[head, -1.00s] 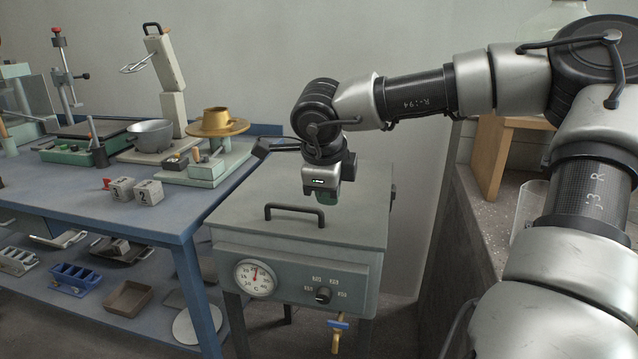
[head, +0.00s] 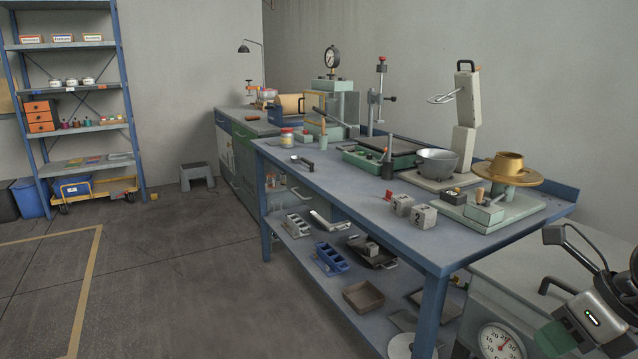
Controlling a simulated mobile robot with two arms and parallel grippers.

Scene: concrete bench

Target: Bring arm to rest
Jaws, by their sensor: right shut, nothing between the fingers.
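My right gripper (head: 556,340) is at the lower right edge of the head view, with its fingers pointing down and to the left. It is shut and empty. It shows in front of the grey cabinet (head: 497,285) with the dial (head: 497,342), covering part of the front. Most of my right arm is cut off by the picture's edge. My left gripper is not in view.
A blue bench (head: 345,195) carries a grey pot (head: 437,162), a brass-coloured piece (head: 506,170) and numbered cubes (head: 423,217). Trays lie on its lower shelf. A shelving rack (head: 70,45) and a step stool (head: 196,176) stand at the left. The floor (head: 180,270) there is clear.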

